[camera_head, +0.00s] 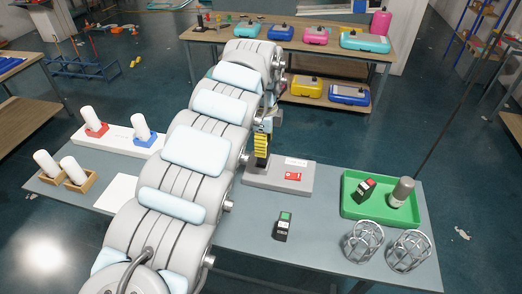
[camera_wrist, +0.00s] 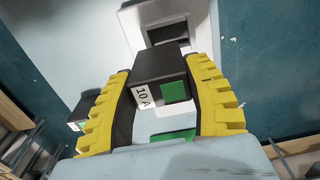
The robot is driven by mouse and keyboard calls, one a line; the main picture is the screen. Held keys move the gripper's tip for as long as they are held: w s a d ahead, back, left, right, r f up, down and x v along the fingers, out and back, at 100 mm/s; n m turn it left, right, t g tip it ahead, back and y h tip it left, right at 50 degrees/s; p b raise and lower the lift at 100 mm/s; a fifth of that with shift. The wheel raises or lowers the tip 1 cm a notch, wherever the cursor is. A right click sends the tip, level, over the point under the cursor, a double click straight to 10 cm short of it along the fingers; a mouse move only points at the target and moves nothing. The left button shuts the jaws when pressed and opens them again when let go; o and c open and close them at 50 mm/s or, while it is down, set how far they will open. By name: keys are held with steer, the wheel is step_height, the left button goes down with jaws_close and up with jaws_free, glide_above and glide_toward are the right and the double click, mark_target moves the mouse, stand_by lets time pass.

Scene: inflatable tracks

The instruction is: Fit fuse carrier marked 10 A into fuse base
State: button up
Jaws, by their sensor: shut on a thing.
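The fuse carrier marked 10 A (camera_wrist: 160,75) is a black block with a white label and a green square. My gripper (camera_wrist: 165,105) has its yellow ribbed fingers shut on the carrier's two sides. Beyond the carrier, in the wrist view, the grey fuse base (camera_wrist: 133,22) shows a dark rectangular opening, apart from the carrier in the picture; the gap's depth is unclear. In the head view my gripper (camera_head: 261,150) is over the left part of the fuse base (camera_head: 265,182), and the held carrier cannot be made out. The base bears a red piece and a white label.
Another black carrier with a green face (camera_head: 282,226) lies on the table (camera_head: 330,240) in front of the base. A green tray (camera_head: 350,212) at right holds a red-marked carrier (camera_head: 365,189) and a grey cylinder (camera_head: 401,191). Two wire cages (camera_head: 362,241) stand near the front edge.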

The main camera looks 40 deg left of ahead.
steer(key=shift+w+a+f+b, duration=0.35)
steer(key=shift+a+f, duration=0.2)
steer(key=shift+f, duration=0.2)
steer(key=shift+w+a+f, duration=0.15)
steer(key=shift+f, duration=0.2)
steer(key=shift+s+f+p, duration=0.2)
steer(key=shift+f+p, duration=0.2)
steer(key=shift+f, duration=0.85)
steer(key=shift+w+f, duration=0.1)
steer(key=shift+f, duration=0.1)
steer(key=shift+f, duration=0.15)
steer(key=o, duration=1.1)
